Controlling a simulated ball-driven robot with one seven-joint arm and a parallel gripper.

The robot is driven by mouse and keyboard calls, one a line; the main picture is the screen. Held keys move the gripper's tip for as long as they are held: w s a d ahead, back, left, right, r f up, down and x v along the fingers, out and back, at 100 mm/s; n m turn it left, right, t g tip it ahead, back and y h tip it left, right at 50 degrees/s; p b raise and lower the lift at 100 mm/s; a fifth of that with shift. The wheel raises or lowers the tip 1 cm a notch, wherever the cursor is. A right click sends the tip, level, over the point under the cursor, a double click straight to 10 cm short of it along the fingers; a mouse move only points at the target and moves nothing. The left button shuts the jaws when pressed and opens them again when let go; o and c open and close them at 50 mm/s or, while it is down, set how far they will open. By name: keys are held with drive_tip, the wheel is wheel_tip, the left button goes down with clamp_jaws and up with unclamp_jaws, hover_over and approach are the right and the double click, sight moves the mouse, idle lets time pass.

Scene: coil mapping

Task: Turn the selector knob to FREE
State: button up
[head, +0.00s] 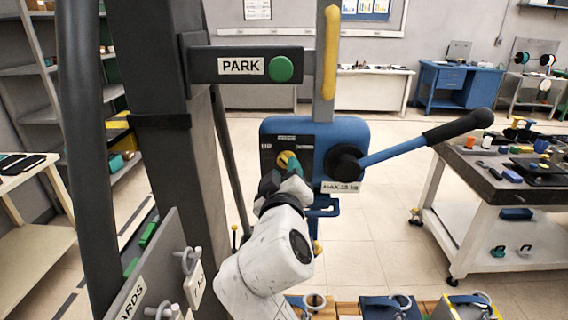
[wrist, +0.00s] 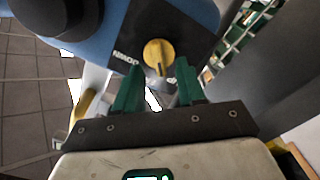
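The selector knob is yellow and round (wrist: 159,56), on a dark plate on the blue housing (head: 345,133). In the wrist view a dark pointer line on it points down, toward my gripper. White lettering (wrist: 126,58) shows to its left on the plate, partly cut by a finger and too small to read. My gripper (wrist: 155,75) has its two green fingers apart, one on each side below the knob; I cannot tell whether they touch it. In the head view my gripper (head: 286,165) is at the plate and hides part of the knob (head: 284,158).
A blue lever with a black grip (head: 455,127) sticks out right from the housing. A PARK arm with a green button (head: 281,69) is above. A dark column (head: 150,130) stands to the left. A cart with tools (head: 505,190) is at the right.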

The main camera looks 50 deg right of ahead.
drive_tip(key=shift+x, duration=1)
clamp_jaws()
